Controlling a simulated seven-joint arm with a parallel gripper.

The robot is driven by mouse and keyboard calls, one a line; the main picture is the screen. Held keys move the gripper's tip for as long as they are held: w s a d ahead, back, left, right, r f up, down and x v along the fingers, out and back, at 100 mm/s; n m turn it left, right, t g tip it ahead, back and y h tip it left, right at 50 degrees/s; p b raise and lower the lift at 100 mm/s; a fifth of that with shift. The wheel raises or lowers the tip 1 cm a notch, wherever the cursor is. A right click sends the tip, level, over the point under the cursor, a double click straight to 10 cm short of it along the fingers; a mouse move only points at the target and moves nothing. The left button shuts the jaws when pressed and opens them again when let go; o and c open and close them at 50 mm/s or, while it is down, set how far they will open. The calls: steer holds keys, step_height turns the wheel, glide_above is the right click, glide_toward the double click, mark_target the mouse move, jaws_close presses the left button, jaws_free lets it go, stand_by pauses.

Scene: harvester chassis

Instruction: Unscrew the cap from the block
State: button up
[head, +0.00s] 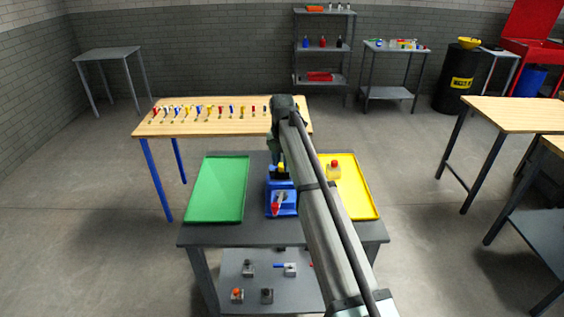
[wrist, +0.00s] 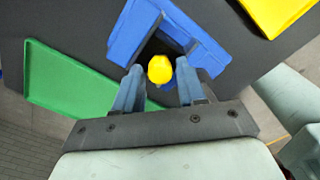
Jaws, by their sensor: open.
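A round yellow cap (wrist: 160,69) shows in the wrist view between the two fingers of my gripper (wrist: 158,76). My gripper is open, with a finger on each side of the cap and small gaps visible. The block under the cap is not clearly visible. In the head view, the yellow cap (head: 281,166) is a small patch behind the blue fixture's front part (head: 286,209), partly hidden by my arm.
A green tray (head: 217,190) lies left of the fixture on the dark table (head: 260,234). A wooden table (head: 200,127) with several small coloured items stands behind.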

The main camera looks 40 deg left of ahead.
steer(key=m, duration=0.5)
stand_by(0.4)
steer(key=shift+m, duration=0.8)
steer(key=m, duration=0.3)
steer(key=shift+m, duration=0.4)
steer(key=m, duration=0.2)
steer(key=shift+m, duration=1.6)
